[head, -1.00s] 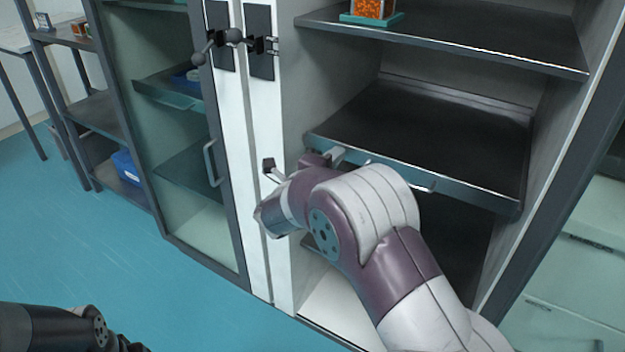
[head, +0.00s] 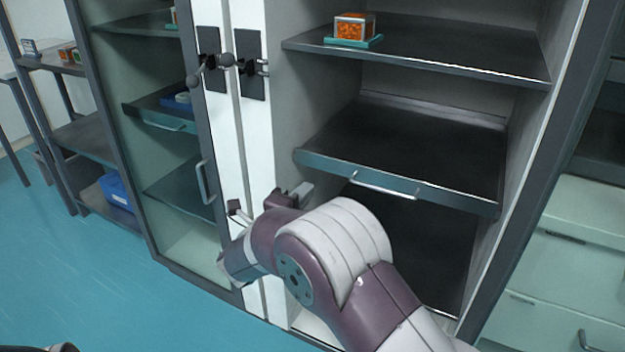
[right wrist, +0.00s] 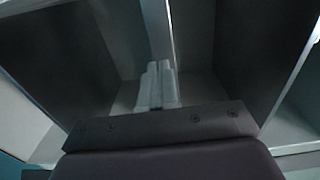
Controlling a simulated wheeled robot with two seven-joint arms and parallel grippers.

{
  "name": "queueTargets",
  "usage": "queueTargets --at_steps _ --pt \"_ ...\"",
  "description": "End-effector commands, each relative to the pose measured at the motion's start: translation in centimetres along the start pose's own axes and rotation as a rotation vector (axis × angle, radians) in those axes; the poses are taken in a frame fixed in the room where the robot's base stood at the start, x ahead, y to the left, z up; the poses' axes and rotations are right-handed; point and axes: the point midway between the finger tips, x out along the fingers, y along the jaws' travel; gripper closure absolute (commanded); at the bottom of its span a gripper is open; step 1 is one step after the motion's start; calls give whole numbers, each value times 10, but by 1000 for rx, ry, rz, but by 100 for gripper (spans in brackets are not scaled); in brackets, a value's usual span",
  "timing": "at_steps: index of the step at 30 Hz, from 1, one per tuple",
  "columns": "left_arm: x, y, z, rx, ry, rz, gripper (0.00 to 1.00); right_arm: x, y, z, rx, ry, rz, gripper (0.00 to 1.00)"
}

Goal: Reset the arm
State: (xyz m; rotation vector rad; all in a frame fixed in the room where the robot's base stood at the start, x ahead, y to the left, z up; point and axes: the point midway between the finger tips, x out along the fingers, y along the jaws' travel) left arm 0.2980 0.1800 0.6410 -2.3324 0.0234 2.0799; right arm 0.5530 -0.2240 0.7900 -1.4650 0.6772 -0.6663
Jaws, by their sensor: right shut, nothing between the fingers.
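My right arm reaches in from the lower right of the head view, in front of the open cabinet. My right gripper (head: 300,190) is at the far end, mostly hidden behind my own wrist. Only its pale fingertips show, near the cabinet's white centre post and below the left end of the tilted middle shelf. In the right wrist view the two pale fingers (right wrist: 158,86) lie together, shut with nothing between them. My left gripper is not in view; only a small dark piece of my left arm shows at the bottom left edge.
The tilted middle shelf (head: 400,150) with its handle (head: 385,186) sits close above my right wrist. An orange box (head: 354,27) stands on a green tray on the upper shelf. A glass door (head: 165,190) is left; blue floor (head: 80,280) is clear.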

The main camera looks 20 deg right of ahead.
Motion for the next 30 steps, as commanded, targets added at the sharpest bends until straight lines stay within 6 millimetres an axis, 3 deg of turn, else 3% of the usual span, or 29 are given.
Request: queueTargets --at_steps 6,12,14,17,18,20,22,24,27,30 --pt "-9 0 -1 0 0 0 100 -35 -1 1 0 -3 0 100" --pt "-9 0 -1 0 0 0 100 -42 1 0 -16 -2 2 100" --pt "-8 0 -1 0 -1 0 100 -42 10 10 -75 -50 43 100" --pt "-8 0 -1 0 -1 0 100 -59 49 52 -331 -344 157 100" --pt "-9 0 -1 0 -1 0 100 -77 68 70 -489 -530 200 100" --pt "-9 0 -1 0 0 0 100 -110 97 78 -755 -823 254 100" --pt "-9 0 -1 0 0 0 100 -148 126 59 -1051 -1126 297 100" --pt "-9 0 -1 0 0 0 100 -177 146 19 -1300 -1370 333 100" --pt "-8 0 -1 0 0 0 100 -201 160 -42 -1552 -1605 381 100" --pt "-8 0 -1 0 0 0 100 -213 162 -98 -1728 -1759 436 100"
